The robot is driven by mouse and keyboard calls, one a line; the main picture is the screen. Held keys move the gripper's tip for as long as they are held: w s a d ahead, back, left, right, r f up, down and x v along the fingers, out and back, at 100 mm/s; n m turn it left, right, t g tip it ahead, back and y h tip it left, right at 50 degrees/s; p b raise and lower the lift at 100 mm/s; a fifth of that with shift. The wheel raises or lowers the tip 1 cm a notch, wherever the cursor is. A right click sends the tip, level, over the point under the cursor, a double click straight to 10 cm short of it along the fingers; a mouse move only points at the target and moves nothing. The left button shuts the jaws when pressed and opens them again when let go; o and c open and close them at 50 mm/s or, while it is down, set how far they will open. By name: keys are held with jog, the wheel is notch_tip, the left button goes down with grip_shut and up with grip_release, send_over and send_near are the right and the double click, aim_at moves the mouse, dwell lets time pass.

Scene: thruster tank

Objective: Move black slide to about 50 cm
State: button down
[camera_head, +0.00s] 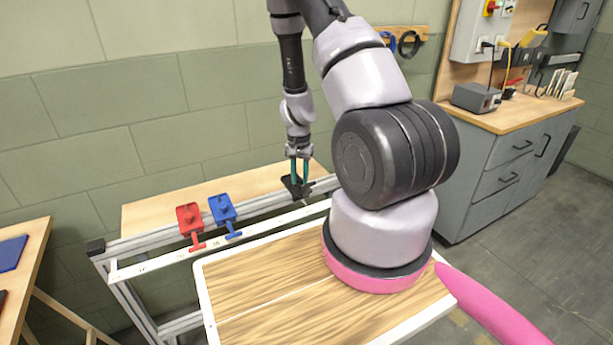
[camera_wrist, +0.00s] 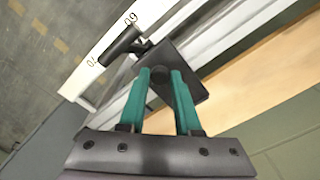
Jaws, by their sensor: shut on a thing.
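The black slide (camera_head: 297,188) sits on the aluminium rail (camera_head: 160,239), to the right of the red slide (camera_head: 190,220) and the blue slide (camera_head: 222,208). My gripper (camera_head: 299,172) points down with its teal fingers at the black slide. In the wrist view, my gripper (camera_wrist: 167,82) is shut on the knob of the black slide (camera_wrist: 187,65). Its dark pointer (camera_wrist: 122,45) reaches the white scale strip (camera_wrist: 108,50) between marks that look like 60 and 70, seen upside down.
A wooden board with a white rim (camera_head: 203,300) lies in front of the rail, under my arm. A wooden shelf (camera_head: 150,215) runs behind the rail along the wall. A grey cabinet (camera_head: 500,180) stands at right. The rail between the blue and black slides looks clear.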

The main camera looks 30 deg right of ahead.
jog(key=a, duration=1)
jog(key=shift+s+a, duration=0.15)
jog(key=shift+a, duration=0.1)
jog(key=c, duration=0.6)
grip_release()
notch_tip(320, 180, up, 11)
